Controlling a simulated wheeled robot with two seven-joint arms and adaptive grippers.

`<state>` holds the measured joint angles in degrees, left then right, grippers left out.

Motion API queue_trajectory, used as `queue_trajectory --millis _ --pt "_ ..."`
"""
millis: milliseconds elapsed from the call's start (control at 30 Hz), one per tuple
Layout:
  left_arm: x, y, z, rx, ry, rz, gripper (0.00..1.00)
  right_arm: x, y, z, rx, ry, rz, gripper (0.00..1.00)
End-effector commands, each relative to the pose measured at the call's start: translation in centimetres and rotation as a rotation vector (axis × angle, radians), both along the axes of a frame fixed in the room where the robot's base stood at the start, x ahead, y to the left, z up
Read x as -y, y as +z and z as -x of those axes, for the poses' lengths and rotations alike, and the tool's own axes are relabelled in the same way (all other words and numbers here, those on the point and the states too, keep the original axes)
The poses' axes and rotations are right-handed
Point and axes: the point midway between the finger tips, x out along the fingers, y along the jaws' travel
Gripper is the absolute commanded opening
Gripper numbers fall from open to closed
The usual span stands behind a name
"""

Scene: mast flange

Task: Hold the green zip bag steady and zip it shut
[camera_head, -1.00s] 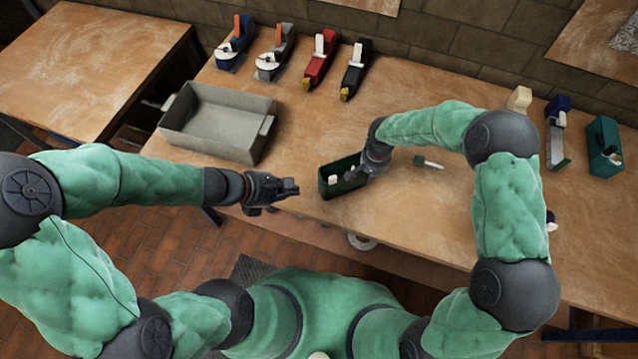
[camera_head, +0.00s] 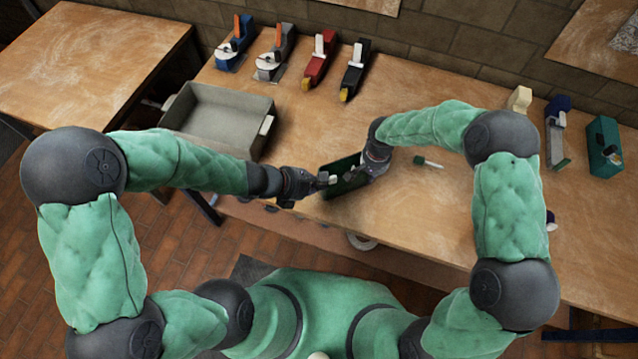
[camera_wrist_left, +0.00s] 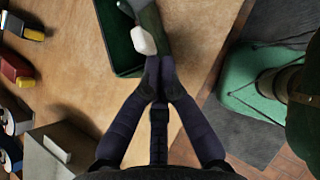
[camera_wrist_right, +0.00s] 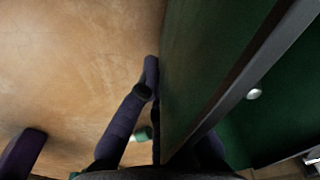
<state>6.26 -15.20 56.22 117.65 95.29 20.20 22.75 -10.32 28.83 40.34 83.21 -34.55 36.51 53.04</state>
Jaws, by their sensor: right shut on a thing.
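The green zip bag (camera_head: 346,183) is a dark green, box-like pouch near the table's front edge, between my grippers. A white pull (camera_wrist_left: 143,40) shows at its near-left end, just beyond my left fingertips; the left wrist view also shows the bag (camera_wrist_left: 118,42). My left gripper (camera_head: 322,180) is at that end, its fingertips (camera_wrist_left: 160,70) drawn together; I cannot tell whether they touch the pull. My right gripper (camera_head: 368,165) is shut on the bag's far-right wall; in the right wrist view the wall (camera_wrist_right: 205,65) hides one finger. A white knob (camera_wrist_right: 253,93) shows past the wall.
A grey open tray (camera_head: 222,118) stands left on the table, behind my left forearm. Several tape dispensers (camera_head: 318,60) line the back. A small green-and-white tool (camera_head: 428,162) lies right of the bag. A teal dispenser (camera_head: 604,147) stands far right. The middle of the table is clear.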

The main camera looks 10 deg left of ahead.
Motion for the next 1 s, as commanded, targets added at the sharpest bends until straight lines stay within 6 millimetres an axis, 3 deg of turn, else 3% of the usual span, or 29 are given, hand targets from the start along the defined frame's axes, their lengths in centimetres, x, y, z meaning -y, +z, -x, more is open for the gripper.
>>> queue_trajectory --millis 300,633,1000 --pt "0.2 0.0 -0.1 0.000 -0.001 0.000 0.00 0.0 0.0 0.0 0.001 0.000 0.000 0.00" --pt "3.1 0.0 -2.1 0.000 -0.003 0.000 0.00 0.0 0.0 0.0 0.000 0.000 -0.001 0.00" --pt "3.2 0.0 -2.3 0.001 0.001 0.000 0.00 0.0 0.0 0.0 0.000 0.001 0.000 0.00"
